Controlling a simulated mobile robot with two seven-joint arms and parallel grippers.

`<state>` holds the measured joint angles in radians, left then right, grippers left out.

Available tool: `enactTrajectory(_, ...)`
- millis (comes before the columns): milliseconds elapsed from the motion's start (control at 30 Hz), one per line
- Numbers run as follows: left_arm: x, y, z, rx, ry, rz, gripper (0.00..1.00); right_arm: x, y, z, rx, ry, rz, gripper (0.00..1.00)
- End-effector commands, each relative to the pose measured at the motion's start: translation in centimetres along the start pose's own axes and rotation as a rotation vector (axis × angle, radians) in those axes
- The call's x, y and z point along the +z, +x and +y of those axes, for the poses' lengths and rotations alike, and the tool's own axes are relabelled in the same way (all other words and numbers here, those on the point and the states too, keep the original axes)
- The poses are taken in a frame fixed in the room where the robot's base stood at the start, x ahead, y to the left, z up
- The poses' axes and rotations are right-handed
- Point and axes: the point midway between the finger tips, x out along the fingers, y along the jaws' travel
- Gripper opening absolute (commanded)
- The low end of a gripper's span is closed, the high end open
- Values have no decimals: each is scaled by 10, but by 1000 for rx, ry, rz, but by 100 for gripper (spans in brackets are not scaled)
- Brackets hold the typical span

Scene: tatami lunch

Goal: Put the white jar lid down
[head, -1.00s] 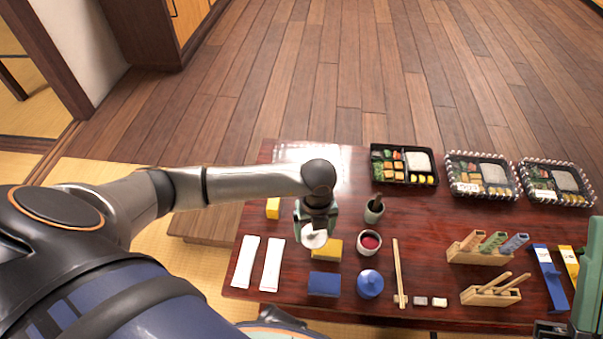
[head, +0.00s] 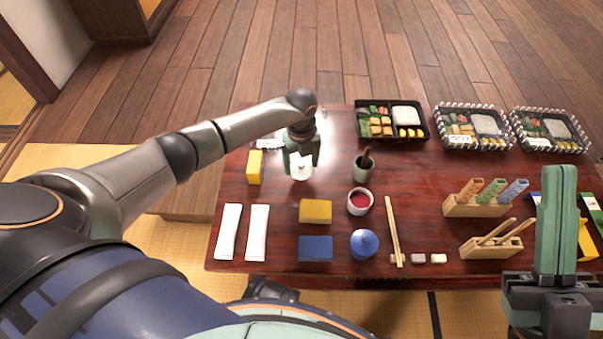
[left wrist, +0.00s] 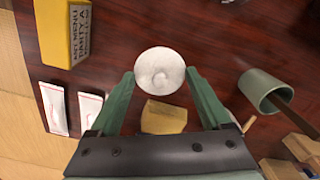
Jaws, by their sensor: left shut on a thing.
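The white jar lid (head: 301,172) is round with a small knob. My left gripper (head: 301,163) is shut on it, over the back left part of the table. In the left wrist view the lid (left wrist: 160,70) sits between the two green fingertips, knob facing the camera. I cannot tell whether it touches the table. A small white pot with red contents (head: 360,202) stands open to the front right of the lid. My right gripper (head: 557,225) is at the right edge of the head view; its finger opening cannot be made out.
A yellow box (head: 255,167) stands left of the lid, a green cup (head: 363,168) right of it. A mustard block (head: 316,211), a blue block (head: 315,248) and a blue lidded pot (head: 364,243) lie nearer. Bento trays (head: 392,137) line the back. Bare table surrounds the lid.

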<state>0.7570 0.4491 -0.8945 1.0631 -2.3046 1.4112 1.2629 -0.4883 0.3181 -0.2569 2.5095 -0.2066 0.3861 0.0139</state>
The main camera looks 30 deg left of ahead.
Motion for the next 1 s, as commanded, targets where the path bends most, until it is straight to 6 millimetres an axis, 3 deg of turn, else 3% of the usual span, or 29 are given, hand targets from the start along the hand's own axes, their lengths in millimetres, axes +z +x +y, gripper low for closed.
enactTrajectory(167,6,9,-3,-1,-1,0,29,7,-6,-4,-2,-7,-3,0)
enactTrajectory(367,6,38,-3,1,1,1,29,24,-19,-12,-3,-18,-17,0)
enactTrajectory(767,6,40,-3,1,0,0,29,23,-18,-13,1,-16,-18,0)
enactTrajectory(800,6,40,-3,0,1,0,85,23,-18,-12,1,-16,-18,0)
enactTrajectory(933,6,40,-3,0,1,0,99,22,-18,-12,1,-16,-17,0)
enactTrajectory(1000,6,40,-3,1,1,0,100,22,-18,-12,1,-16,-17,0)
